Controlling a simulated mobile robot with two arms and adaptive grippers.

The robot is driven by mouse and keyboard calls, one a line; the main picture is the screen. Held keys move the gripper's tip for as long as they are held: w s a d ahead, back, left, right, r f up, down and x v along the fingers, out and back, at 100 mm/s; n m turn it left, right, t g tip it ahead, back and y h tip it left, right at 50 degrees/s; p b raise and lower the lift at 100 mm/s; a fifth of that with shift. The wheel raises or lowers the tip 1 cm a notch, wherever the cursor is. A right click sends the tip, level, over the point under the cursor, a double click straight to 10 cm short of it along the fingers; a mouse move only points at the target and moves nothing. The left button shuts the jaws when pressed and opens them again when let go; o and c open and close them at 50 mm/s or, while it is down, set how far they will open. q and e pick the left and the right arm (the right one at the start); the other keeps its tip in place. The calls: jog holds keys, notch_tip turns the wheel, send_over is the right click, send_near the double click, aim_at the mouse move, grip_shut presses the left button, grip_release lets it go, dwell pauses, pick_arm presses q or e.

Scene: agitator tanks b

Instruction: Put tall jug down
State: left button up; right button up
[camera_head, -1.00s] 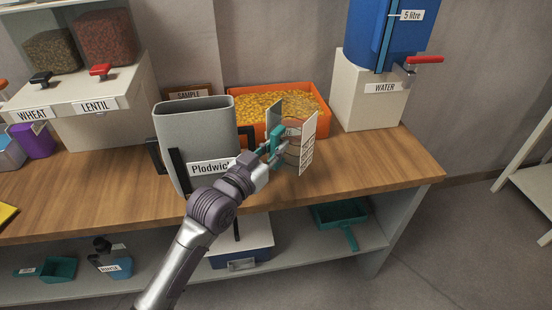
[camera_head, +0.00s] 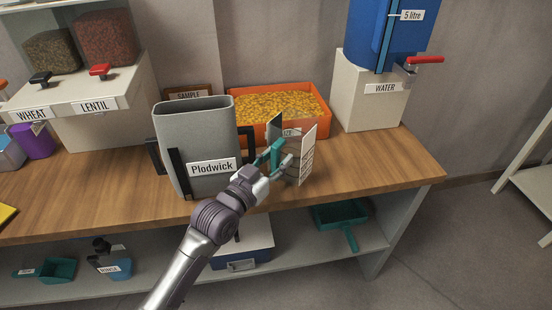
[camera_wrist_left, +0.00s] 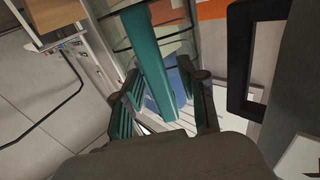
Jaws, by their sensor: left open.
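The tall jug (camera_head: 308,155) is clear, with pale printed side panels and a teal handle. It stands upright on the wooden counter (camera_head: 380,165), near its front edge, right of the large grey Plodwick container (camera_head: 195,130). My left gripper (camera_head: 277,160) is at the handle. In the left wrist view the teal handle (camera_wrist_left: 150,65) runs between the two spread fingers, which are open around it. The jug's clear wall and dark rings show beyond the handle. Its base is partly hidden by my gripper. My right gripper is out of view.
An orange tray of yellow grain (camera_head: 322,118) stands close behind the jug. A blue water tank (camera_head: 375,35) on a cream stand (camera_head: 368,110) is at the right. The counter between jug and right edge is clear. A teal scoop (camera_head: 342,216) lies on the shelf below.

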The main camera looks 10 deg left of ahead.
pick_arm(q)
jog(key=shift+r, duration=0.15)
jog(key=v, duration=1.2)
